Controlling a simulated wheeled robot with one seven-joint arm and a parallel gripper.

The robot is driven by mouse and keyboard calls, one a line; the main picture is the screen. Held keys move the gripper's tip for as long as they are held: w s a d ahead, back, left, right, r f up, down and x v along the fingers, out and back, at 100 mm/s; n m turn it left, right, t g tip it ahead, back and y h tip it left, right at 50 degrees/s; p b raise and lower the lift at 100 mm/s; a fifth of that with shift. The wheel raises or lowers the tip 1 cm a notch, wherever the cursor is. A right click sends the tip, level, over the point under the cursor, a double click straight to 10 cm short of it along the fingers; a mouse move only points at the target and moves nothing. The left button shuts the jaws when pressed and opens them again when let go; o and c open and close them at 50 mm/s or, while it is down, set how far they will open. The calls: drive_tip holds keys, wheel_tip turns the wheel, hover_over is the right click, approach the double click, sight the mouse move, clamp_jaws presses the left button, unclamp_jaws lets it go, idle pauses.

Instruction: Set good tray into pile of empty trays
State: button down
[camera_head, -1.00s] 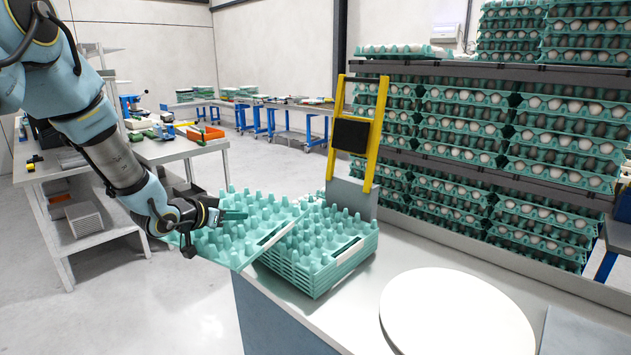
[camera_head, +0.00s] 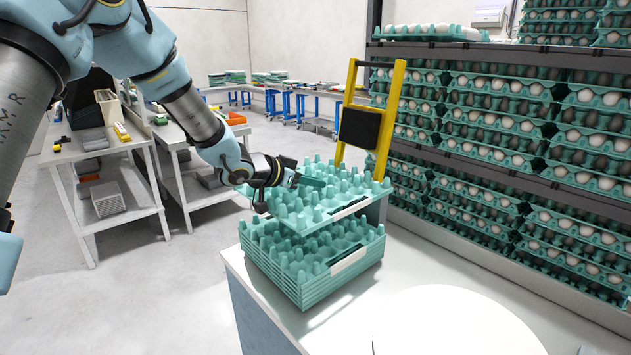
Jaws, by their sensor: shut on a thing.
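My gripper (camera_head: 296,181) is shut on the left edge of an empty teal egg tray (camera_head: 350,209). The held tray is directly above the pile of empty teal trays (camera_head: 317,290), slightly tilted, with a gap showing at its front side. Whether it touches the pile at the back cannot be told. The pile stands near the left corner of the white table (camera_head: 400,268). Part of the pile's top is hidden under the held tray.
A yellow frame with a black pad (camera_head: 358,128) stands right behind the pile. A white round disc (camera_head: 455,325) lies at front right. Shelves of filled egg trays (camera_head: 480,118) stand at the right. Side tables (camera_head: 95,150) stand at the left.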

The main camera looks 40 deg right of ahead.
sight(282, 216)
drive_tip(key=shift+f+b, duration=3)
drive_tip(key=shift+f, duration=0.3)
drive_tip(key=shift+f+b, duration=1.35)
drive_tip(key=shift+f, duration=0.75)
drive_tip(key=c, duration=0.7)
unclamp_jaws()
drive_tip(key=shift+c, duration=0.2)
drive_tip(key=shift+a, duration=0.1)
drive_tip(key=b+v, duration=0.1)
drive_tip(key=v, duration=0.9)
drive_tip(key=shift+a+r+b, duration=0.15)
drive_tip(key=shift+a+b, duration=0.05)
drive_tip(key=shift+b, duration=0.1)
wheel_tip(282, 216, up, 8)
drive_tip(key=p, duration=0.8)
drive_tip(key=shift+a, duration=0.1)
